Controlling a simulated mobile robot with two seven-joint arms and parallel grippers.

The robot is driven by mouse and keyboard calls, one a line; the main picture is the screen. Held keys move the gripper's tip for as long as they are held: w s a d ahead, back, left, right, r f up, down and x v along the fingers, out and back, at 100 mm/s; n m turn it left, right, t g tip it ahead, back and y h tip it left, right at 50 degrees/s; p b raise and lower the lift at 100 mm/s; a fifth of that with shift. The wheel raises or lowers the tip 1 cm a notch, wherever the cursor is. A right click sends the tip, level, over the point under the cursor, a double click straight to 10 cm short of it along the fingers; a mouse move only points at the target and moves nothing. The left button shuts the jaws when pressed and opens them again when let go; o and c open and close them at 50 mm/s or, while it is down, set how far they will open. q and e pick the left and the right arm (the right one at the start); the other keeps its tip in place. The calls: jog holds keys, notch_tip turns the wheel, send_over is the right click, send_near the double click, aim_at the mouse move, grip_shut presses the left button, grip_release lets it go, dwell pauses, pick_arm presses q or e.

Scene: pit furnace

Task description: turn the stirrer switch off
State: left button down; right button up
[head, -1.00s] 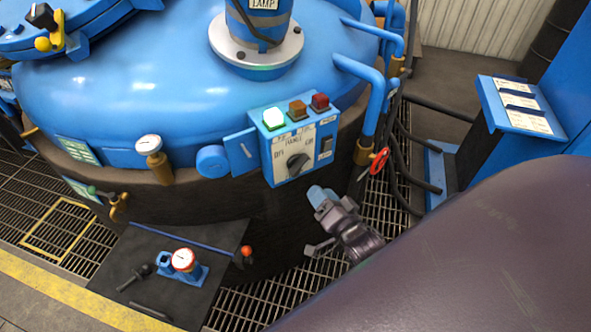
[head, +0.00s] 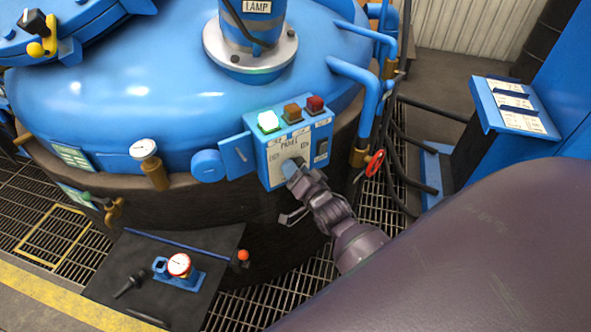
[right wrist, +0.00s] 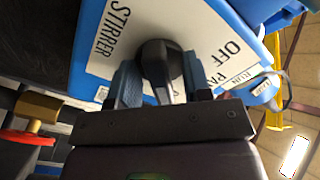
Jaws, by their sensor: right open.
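The stirrer switch is a black rotary knob (right wrist: 160,62) on the white face of the blue control panel (head: 262,170). In the right wrist view the words STIRRER and OFF (right wrist: 228,48) are printed beside it. My right gripper (head: 291,168) is at the panel face and covers the knob in the head view. In the right wrist view the gripper (right wrist: 163,84) is open, with one blue finger on each side of the knob. Contact cannot be told. My left gripper is not in view.
A lit green lamp (head: 268,122), an amber lamp (head: 292,114) and a red lamp (head: 314,104) top the panel. A rocker switch (head: 321,150) is right of the knob. A red valve wheel (head: 375,163) and hoses lie further right. A gauge (head: 144,149) stands left.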

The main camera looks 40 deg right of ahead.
jog(key=shift+c, duration=0.3)
grip_shut()
